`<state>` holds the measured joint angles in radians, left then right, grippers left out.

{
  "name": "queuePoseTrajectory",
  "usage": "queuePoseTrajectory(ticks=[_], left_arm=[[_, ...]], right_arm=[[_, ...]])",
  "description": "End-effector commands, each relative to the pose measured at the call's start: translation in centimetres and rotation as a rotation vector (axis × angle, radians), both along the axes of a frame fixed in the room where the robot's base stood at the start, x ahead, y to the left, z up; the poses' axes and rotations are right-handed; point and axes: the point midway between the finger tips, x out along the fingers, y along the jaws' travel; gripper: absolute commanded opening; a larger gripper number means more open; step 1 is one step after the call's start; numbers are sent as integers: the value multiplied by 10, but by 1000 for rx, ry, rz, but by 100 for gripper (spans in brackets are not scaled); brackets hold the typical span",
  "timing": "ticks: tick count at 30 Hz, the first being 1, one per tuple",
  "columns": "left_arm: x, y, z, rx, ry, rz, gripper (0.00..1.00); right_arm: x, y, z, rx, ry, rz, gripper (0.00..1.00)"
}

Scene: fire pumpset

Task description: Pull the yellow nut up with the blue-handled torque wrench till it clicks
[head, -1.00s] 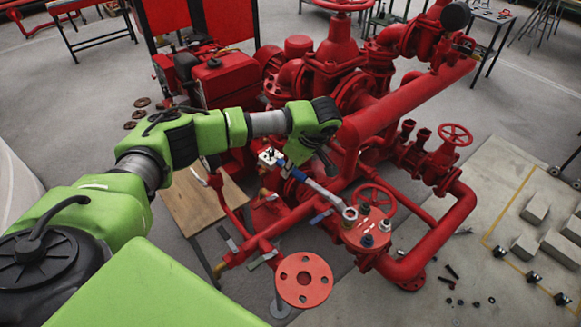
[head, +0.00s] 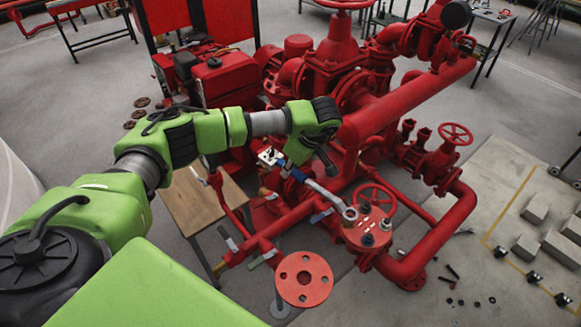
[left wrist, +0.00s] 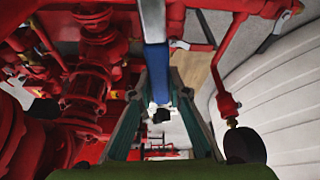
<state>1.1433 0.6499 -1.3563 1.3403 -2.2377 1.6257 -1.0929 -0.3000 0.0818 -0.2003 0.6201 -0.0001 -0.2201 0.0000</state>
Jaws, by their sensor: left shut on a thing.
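The torque wrench (head: 323,191) has a blue handle and a silver shaft. In the head view it slants down and right from my left gripper (head: 285,163) to its ring head on a round red flange (head: 352,235). The ring head (head: 350,214) lies over the flange's left upper part. I cannot tell whether it sits around the yellow nut, which I cannot make out clearly. In the left wrist view the blue handle (left wrist: 156,65) runs up from between the fingers of my left gripper (left wrist: 158,100), which is shut on it. My right gripper is not in view.
Dark nuts (head: 368,240) stand on the flange near the ring head. A red handwheel (head: 374,200) is close behind the wrench. Red pipes (head: 400,95) crowd the back and right. A red disc flange (head: 304,279) stands in front. Small loose parts (head: 452,271) lie on the floor at right.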

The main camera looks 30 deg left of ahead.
Motion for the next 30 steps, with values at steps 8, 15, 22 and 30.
queuePoseTrajectory(ticks=[8, 15, 22, 30], left_arm=[[1, 0, -7, 1, -2, 0, 0], [1, 0, -12, 1, -2, 0, 0], [1, 0, -18, 1, -2, 0, 0], [1, 0, -24, 1, -2, 0, 0]], right_arm=[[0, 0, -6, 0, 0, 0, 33], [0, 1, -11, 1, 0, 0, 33], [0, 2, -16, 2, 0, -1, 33], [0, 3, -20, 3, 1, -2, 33]])
